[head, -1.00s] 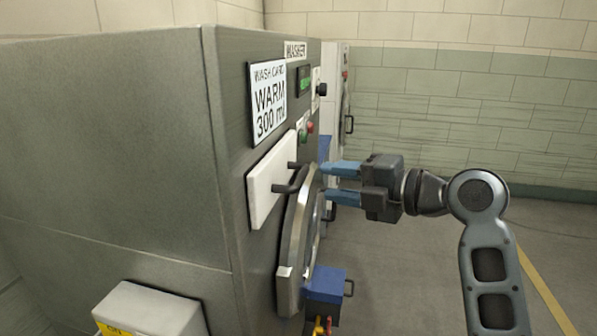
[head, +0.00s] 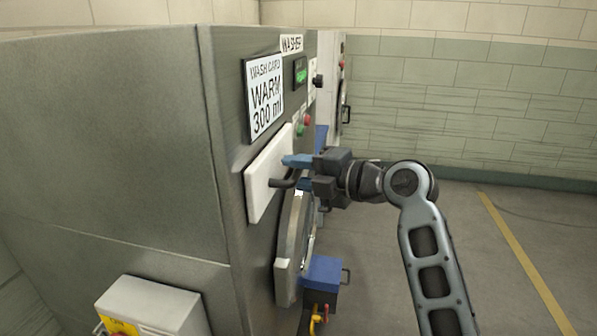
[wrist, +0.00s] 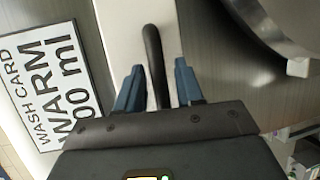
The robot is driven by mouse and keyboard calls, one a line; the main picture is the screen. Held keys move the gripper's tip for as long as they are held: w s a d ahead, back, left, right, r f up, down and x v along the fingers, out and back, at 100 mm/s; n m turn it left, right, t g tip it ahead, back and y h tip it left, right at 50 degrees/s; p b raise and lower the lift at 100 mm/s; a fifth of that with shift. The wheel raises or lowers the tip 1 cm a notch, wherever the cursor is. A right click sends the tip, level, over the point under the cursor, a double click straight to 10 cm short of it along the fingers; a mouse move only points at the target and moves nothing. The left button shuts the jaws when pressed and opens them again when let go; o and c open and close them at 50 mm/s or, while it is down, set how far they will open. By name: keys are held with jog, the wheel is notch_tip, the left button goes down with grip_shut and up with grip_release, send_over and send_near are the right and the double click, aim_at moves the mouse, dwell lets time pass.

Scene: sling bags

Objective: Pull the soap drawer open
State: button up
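The soap drawer is the white panel (head: 262,180) on the washer front, below the wash card; it looks flush with the front. Its dark bar handle (head: 282,183) sticks out from it. My gripper (head: 297,172) is at the handle, with its blue fingers pointing at the drawer. In the wrist view the handle (wrist: 153,58) runs between the two open fingers (wrist: 157,88), with a gap visible on each side. The white drawer front (wrist: 122,30) shows behind it.
The round washer door (head: 293,245) is just below the drawer. The wash card (head: 264,97) and red and green buttons (head: 304,124) are above. A grey box (head: 150,308) juts out at lower left. Floor to the right is open.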

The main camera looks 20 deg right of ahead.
grip_shut()
dwell(0.3)
jog(key=s+d+b, duration=0.7)
jog(key=s+d, duration=0.1)
jog(key=d, duration=0.3)
jog(key=shift+o, duration=0.6)
grip_release()
